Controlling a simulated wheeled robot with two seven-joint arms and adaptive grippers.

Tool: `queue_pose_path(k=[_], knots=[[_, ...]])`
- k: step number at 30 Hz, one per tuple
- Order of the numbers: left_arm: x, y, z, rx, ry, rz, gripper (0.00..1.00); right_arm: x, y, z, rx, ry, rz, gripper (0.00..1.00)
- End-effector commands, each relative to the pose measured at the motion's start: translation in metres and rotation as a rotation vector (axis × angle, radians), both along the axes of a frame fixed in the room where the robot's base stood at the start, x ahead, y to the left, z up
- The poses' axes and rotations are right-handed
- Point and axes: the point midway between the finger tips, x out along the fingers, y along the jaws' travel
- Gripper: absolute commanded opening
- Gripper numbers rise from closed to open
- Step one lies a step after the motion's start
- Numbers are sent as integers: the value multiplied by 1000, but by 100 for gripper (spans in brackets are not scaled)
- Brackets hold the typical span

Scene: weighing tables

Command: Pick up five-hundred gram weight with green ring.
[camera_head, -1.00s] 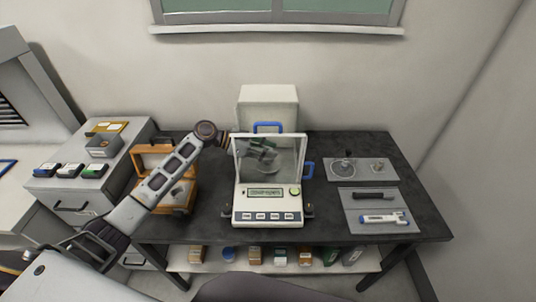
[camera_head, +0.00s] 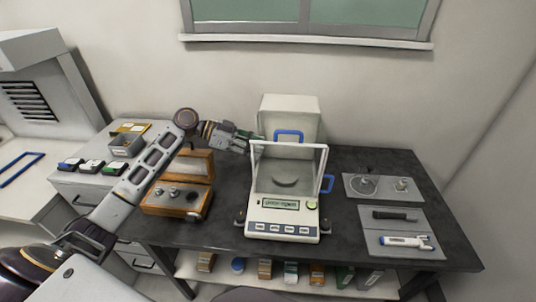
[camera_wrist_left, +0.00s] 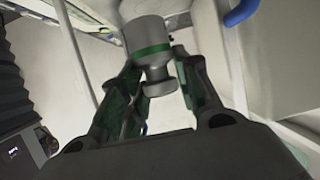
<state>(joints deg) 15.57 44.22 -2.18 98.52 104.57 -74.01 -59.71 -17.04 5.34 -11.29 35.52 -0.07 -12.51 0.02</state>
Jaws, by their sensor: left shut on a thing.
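The weight with the green ring (camera_wrist_left: 146,36) is a grey metal cylinder with a knob, large in the left wrist view. My left gripper (camera_wrist_left: 157,72) is shut on it at the knob end, with a finger on each side. In the head view my left gripper (camera_head: 249,136) is at the upper left edge of the balance (camera_head: 283,229), outside its glass chamber. The weight is too small to make out clearly there. The balance's round pan (camera_head: 286,181) looks empty. My right gripper is not in view.
An open wooden weight box (camera_head: 178,212) with small weights stands left of the balance. Grey trays (camera_head: 358,193) with small items and a pen-like tool (camera_head: 405,241) lie to the right. Blue handles (camera_head: 327,184) stick out from the balance. Dark tabletop (camera_head: 345,258) is bare in front.

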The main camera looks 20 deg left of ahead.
Motion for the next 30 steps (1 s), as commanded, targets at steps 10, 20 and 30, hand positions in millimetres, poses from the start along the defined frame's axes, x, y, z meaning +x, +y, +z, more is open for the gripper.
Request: queue_pose_path(k=[10,20,30], knots=[[-10,28,17,-2,-2,1,0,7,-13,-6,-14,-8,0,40],[-11,31,19,-3,-2,0,0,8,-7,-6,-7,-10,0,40],[-11,31,19,-2,-2,1,0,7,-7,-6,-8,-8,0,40]])
